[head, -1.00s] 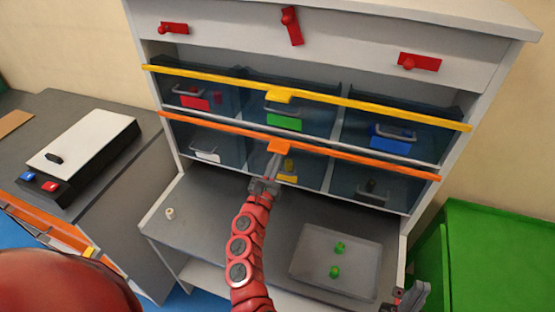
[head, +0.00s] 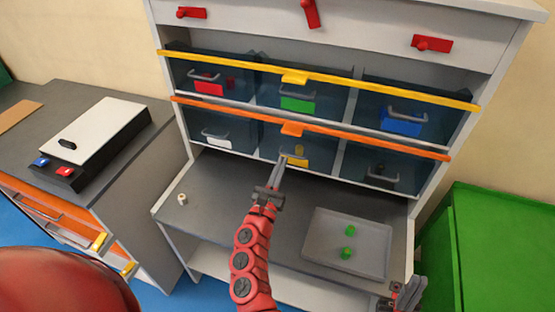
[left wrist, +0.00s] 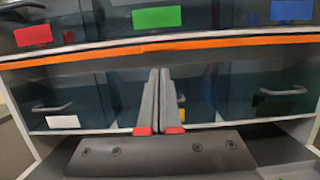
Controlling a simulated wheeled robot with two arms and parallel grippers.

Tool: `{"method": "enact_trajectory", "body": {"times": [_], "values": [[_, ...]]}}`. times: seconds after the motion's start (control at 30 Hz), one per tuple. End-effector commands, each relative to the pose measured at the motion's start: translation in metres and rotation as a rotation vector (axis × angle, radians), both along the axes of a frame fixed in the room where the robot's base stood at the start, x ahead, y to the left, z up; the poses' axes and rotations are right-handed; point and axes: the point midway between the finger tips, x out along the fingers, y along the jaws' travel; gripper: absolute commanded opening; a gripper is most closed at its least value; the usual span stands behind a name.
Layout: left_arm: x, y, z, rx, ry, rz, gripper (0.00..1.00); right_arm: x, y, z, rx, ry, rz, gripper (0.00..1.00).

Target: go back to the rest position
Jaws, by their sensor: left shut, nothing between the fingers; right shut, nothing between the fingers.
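My left gripper (head: 281,172) is shut and empty. In the head view it is in front of the lower row of bins, its tips overlapping the bin with the yellow label (head: 299,152). In the left wrist view its two fingers (left wrist: 158,100) stand together, pointing at the lower bins under the orange bar (left wrist: 200,44). My right gripper (head: 413,292) is at the bottom right of the head view, shut and empty, partly cut off by the frame edge.
A grey tray (head: 322,254) with two green pieces lies on the shelf's worktop. A small pale ring (head: 182,199) lies at its left. A yellow bar (head: 380,92) crosses the upper bins. A green box (head: 500,250) stands right, a grey table (head: 60,110) left.

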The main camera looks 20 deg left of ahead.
Motion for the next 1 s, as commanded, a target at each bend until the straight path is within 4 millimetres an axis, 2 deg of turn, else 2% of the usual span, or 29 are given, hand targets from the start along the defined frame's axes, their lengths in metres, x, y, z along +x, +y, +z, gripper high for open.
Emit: {"method": "enact_trajectory", "body": {"times": [0.7,0.77,0.87,0.9,0.97,1.0], "values": [[-0.004,-0.003,-0.007,0.012,0.011,0.007,0.00,0.000,0.000,-0.002,0.000,0.000,0.000,0.00],[-0.004,-0.001,-0.019,0.044,0.044,0.030,0.00,0.000,0.000,-0.002,0.000,0.000,0.000,0.00],[-0.005,0.009,-0.062,0.194,0.165,0.118,0.00,0.000,0.000,-0.002,0.000,0.000,0.000,0.00],[-0.008,0.018,-0.084,0.293,0.233,0.174,0.00,0.000,0.000,-0.002,0.000,0.000,0.000,0.00],[-0.019,0.039,-0.117,0.482,0.339,0.276,0.00,0.000,0.000,-0.002,0.000,0.000,0.000,0.00],[-0.029,0.057,-0.133,0.630,0.406,0.355,0.00,0.000,0.000,-0.002,0.000,0.000,0.000,0.00]]}}
